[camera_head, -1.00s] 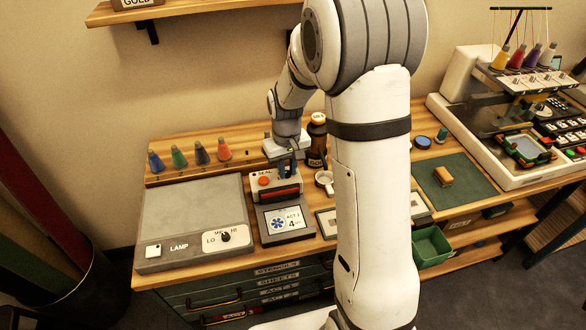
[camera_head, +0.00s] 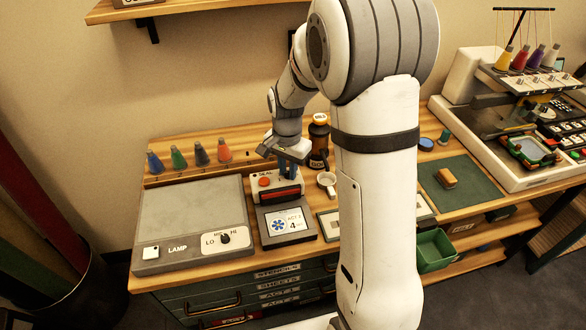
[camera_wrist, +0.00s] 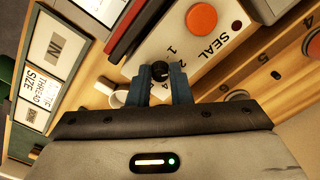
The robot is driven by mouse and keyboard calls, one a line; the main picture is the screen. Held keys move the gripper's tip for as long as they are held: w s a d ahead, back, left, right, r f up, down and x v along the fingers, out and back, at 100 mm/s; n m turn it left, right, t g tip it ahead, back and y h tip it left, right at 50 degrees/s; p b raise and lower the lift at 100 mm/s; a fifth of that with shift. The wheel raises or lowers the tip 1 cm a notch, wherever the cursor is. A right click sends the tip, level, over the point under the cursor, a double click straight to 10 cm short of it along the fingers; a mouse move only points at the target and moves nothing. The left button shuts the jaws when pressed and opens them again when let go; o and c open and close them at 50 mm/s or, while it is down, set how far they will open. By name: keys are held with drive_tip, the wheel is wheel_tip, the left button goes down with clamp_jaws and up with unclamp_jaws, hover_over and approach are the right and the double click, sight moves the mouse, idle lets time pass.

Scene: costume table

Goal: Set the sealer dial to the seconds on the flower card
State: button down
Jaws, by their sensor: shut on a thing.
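The sealer (camera_head: 262,194) is a small pale box with an orange button and the word SEAL, at the back of the table. Its black dial (camera_wrist: 160,70) shows in the wrist view, with printed numbers such as 1 and 2 beside it. My gripper (camera_wrist: 162,85) is shut on the dial, one blue finger at each side. The fingers hide part of the scale, and I cannot tell which number the dial points to. The flower card (camera_head: 278,224), in front of the sealer, shows a blue flower, ACT 2 and a 4 with small print.
A grey lamp box (camera_head: 192,222) with its own LO/MID/HI knob stands left of the sealer. Several coloured thread cones (camera_head: 201,154) line the back left.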

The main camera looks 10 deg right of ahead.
drive_tip(key=m, duration=0.4)
drive_tip(key=shift+w+m, duration=0.2)
drive_tip(key=shift+m, duration=0.1)
drive_tip(key=m+b, duration=0.1)
drive_tip(key=m, duration=0.3)
drive_tip(key=shift+d+m, duration=0.1)
drive_tip(key=shift+m, duration=0.2)
drive_tip(key=m, duration=0.5)
drive_tip(key=shift+s, duration=0.1)
drive_tip(key=shift+f+m+b, duration=0.1)
drive_tip(key=shift+m+b, duration=0.2)
drive_tip(key=shift+m, duration=1.5)
drive_tip(key=shift+s, duration=0.15)
drive_tip(key=c, duration=1.3)
unclamp_jaws()
